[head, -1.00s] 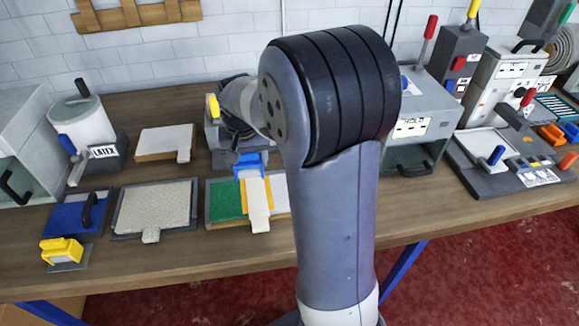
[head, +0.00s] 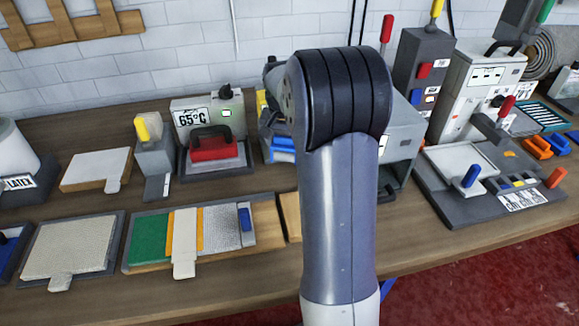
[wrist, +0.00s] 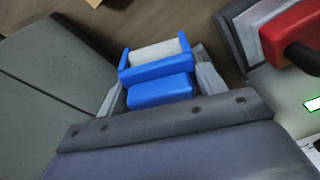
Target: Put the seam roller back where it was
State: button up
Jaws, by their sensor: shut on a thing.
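The seam roller (wrist: 156,55) is a pale roller in a blue frame with a blue body. In the wrist view it sits between the two grey fingers of my gripper (wrist: 160,85), which is shut on it. In the head view the blue of the seam roller (head: 284,146) shows just left of my arm, right of the 65°C unit, and my arm hides part of my gripper (head: 274,138). It appears above the table; whether it touches anything cannot be told. The seaming board (head: 262,222) lies at the front with green, orange, cream and grey strips.
The red-handled iron (head: 212,145) rests by the 65°C unit (head: 219,112), close to the left of my gripper; its red handle (wrist: 292,32) also shows in the wrist view. A yellow-handled grey tool (head: 153,160) stands further left. A grey box (head: 402,140) is partly behind my arm.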

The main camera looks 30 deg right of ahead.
aim_at(284, 144)
notch_tip(284, 144, down, 7)
jog(key=shift+r, duration=0.2)
jog(key=shift+f, duration=0.1)
jog(key=shift+f, duration=0.15)
jog(key=o, duration=1)
jog(key=r, duration=0.4)
jog(key=s+a+r, duration=0.1)
jog(key=r, duration=0.7)
jog(key=shift+s+a+r, duration=0.15)
jog(key=shift+s+r, duration=0.05)
